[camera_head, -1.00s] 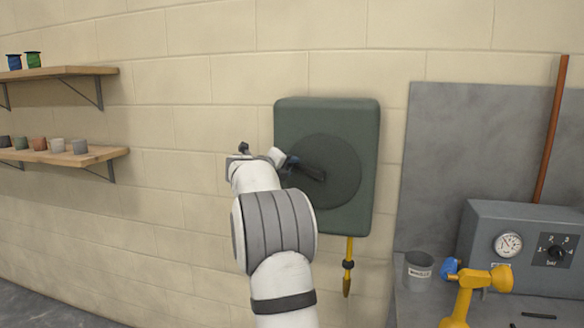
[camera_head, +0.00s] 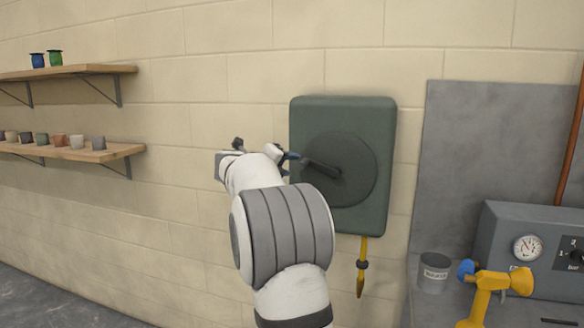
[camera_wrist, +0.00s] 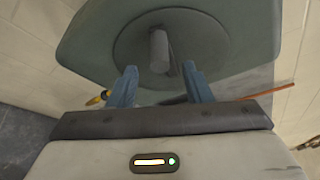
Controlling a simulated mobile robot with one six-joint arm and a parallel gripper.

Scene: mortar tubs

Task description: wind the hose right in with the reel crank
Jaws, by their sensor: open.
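The hose reel (camera_head: 369,112) is a dark green box on the block wall, with a round disc on its front. Its dark crank (camera_head: 322,168) points from the disc's middle to the upper left. The short yellow hose end (camera_head: 363,252) with a dark collar hangs below the box. My gripper (camera_head: 287,160) is left of the crank, close to its outer end; contact cannot be told in the head view. In the wrist view the blue fingers (camera_wrist: 160,82) are apart, with the crank's grey handle (camera_wrist: 158,50) just beyond and between their tips.
Two wooden shelves (camera_head: 95,155) with small pots and spools are on the wall at left. At right a bench holds a grey cup (camera_head: 434,272), a yellow tool (camera_head: 490,292) and a gauge box (camera_head: 520,215). The wall between shelves and reel is clear.

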